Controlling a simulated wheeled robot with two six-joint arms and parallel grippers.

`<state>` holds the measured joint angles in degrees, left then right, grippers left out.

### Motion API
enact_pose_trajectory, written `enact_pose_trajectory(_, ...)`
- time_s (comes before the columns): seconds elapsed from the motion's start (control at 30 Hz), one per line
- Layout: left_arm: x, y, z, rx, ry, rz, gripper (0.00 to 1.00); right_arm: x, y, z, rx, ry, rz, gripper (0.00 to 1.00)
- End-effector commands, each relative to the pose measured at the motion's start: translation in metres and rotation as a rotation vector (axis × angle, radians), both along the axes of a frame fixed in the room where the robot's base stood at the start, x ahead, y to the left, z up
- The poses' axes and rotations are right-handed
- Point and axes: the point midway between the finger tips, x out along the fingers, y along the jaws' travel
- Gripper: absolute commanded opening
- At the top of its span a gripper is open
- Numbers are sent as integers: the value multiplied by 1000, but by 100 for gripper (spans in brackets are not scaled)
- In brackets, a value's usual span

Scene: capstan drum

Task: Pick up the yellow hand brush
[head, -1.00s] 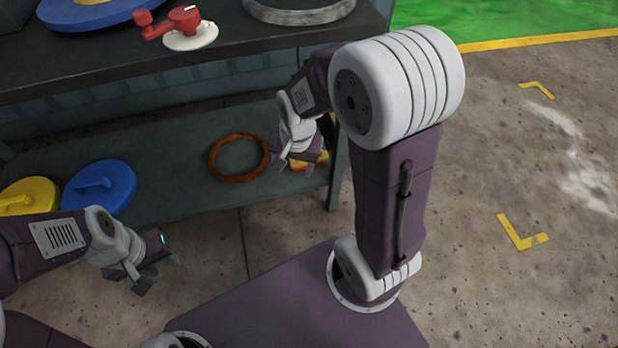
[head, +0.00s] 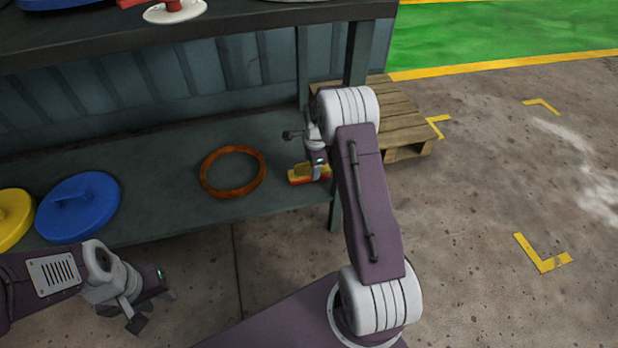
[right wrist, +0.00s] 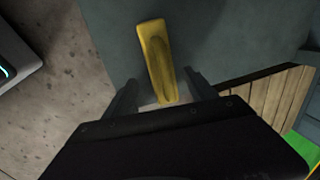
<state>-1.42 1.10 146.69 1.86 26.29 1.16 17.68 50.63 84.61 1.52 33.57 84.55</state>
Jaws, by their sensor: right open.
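The yellow hand brush (head: 300,173) lies on the lower shelf of the bench near its right leg, with a red band along its lower edge. My right gripper (head: 304,152) is at the brush and partly covers its right end in the head view. In the right wrist view the brush (right wrist: 156,55) points away from the gripper, its near end between the two open fingers (right wrist: 162,92). I cannot tell whether the fingers touch it. My left gripper (head: 154,310) is open and empty, over the floor in front of the shelf.
An orange-brown ring (head: 232,190) lies on the shelf (head: 160,200) left of the brush. Blue (head: 80,225) and yellow (head: 10,215) round discs are further left. The bench top (head: 230,22) overhangs the shelf. A wooden pallet (head: 395,125) stands behind the right leg (head: 336,207).

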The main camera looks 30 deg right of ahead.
Motion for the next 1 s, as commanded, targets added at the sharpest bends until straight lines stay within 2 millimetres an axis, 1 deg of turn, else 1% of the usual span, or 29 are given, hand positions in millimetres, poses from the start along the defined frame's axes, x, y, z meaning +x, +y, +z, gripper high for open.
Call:
enact_pose_trajectory(0.07,0,0,-5,0,-1,0,36,1,0,-4,0,-1,1,66)
enact_pose_trajectory(0.17,0,0,-21,0,-1,0,36,3,0,-19,0,-1,1,66)
enact_pose_trajectory(0.3,0,0,-49,0,0,0,36,9,0,-44,0,-1,1,66)
enact_pose_trajectory(0.33,0,0,-52,0,0,0,36,10,0,-49,0,-1,1,66)
enact_pose_trajectory(0.4,0,0,-55,0,0,0,36,11,-1,-52,0,0,1,66)
enact_pose_trajectory(0.57,0,0,-50,0,-1,0,36,11,-1,-48,0,0,1,66)
enact_pose_trajectory(0.6,0,0,-50,0,-1,0,36,11,-1,-48,0,0,1,63)
enact_pose_trajectory(0.67,0,0,-50,0,-1,0,36,11,-1,-48,0,0,1,46)
enact_pose_trajectory(0.7,0,0,-50,0,-1,0,36,11,-1,-48,0,0,1,35)
enact_pose_trajectory(0.77,0,0,-50,0,-1,0,36,11,-1,-48,0,0,1,18)
enact_pose_trajectory(0.8,0,0,-50,0,-1,0,36,11,-1,-48,0,0,1,7)
enact_pose_trajectory(0.83,0,0,-50,0,-1,0,36,11,-1,-48,0,0,1,0)
enact_pose_trajectory(1.0,0,0,-50,0,-1,0,36,11,-1,-48,0,-1,1,0)
